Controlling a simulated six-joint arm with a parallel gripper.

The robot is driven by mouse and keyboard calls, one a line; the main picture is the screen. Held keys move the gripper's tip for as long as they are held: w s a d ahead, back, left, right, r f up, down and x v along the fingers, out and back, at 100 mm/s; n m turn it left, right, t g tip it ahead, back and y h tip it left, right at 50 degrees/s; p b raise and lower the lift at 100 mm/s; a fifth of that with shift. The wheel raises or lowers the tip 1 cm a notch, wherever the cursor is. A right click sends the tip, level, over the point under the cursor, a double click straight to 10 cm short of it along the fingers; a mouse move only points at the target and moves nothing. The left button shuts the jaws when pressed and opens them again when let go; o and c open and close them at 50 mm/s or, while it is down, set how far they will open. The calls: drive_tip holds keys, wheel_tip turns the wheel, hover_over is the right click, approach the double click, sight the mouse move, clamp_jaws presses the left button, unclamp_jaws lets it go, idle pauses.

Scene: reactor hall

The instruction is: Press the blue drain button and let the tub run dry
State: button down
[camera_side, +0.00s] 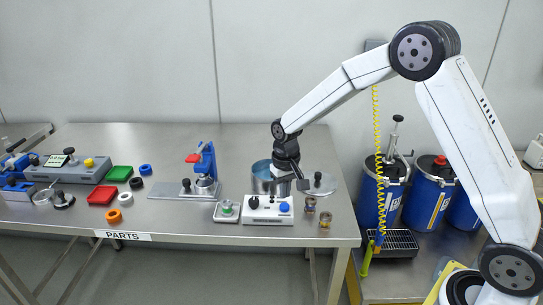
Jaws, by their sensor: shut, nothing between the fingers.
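The blue drain button (284,207) is on the right end of a white control box (262,217) near the table's front edge. A black knob (254,202) is on the same box. A round steel tub (260,183) stands just behind the box, with blue showing inside; its liquid level is hard to tell. My gripper (301,184) is shut and empty, pointing down over the tub's right side. It is above and behind the blue button, apart from it. The wrist hides part of the tub.
A round lid (319,184) lies right of the tub, with small jars (325,219) in front. A blue press (205,165) and coloured parts fill the left. Blue drums (432,194) stand right of the table.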

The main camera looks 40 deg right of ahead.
sight(285, 206)
drive_tip(key=shift+r, duration=2.2)
drive_tip(key=shift+s, duration=0.1)
drive_tip(key=s+a+f+n+t, duration=0.1)
drive_tip(key=s+n+t, duration=0.1)
drive_tip(key=s, duration=1.7)
drive_tip(key=shift+f+n+t, duration=0.25)
drive_tip(key=shift+n+t, duration=0.05)
drive_tip(key=shift+n, duration=0.2)
